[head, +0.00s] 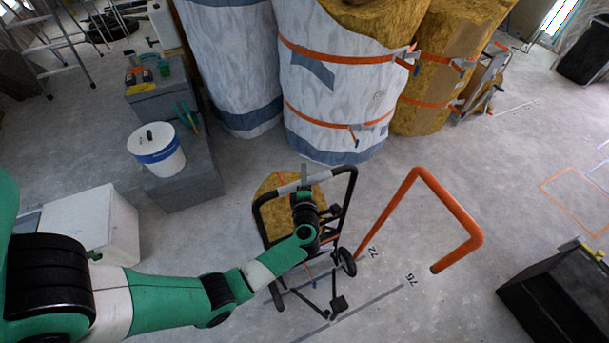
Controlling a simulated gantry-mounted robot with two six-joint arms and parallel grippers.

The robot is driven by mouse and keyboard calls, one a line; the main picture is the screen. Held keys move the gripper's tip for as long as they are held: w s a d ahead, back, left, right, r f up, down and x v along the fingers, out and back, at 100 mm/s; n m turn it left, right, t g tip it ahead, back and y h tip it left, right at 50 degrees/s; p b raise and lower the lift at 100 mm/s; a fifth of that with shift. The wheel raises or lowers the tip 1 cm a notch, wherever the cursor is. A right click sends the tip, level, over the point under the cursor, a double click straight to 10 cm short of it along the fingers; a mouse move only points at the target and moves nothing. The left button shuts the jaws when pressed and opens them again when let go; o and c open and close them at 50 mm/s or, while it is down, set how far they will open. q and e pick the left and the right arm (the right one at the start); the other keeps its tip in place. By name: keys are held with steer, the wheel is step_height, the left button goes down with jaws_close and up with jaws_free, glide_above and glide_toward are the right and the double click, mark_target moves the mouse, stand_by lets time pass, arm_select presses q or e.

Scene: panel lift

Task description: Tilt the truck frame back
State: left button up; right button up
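The truck frame (346,205) is a black tubular hand truck with small dark wheels, standing on the concrete floor at the centre of the head view. Its top bar has a grey sleeve. A round yellow-brown insulation piece (272,186) shows behind the frame. My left arm reaches in from the left, and its gripper (304,178) is at the top bar, overlapping it in the picture. The arm's wrist hides part of the frame, and I cannot tell whether the fingers are closed on the bar. My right gripper is out of view.
An orange bent tube (415,178) stands just right of the frame. Large wrapped insulation rolls (330,85) stand behind. A white bucket (157,150) on a grey block and a white box (108,226) are at left. A dark bin (555,300) is at lower right. Floor between is clear.

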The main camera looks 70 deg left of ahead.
arm_select(q)
jaws_close()
stand_by(1.0)
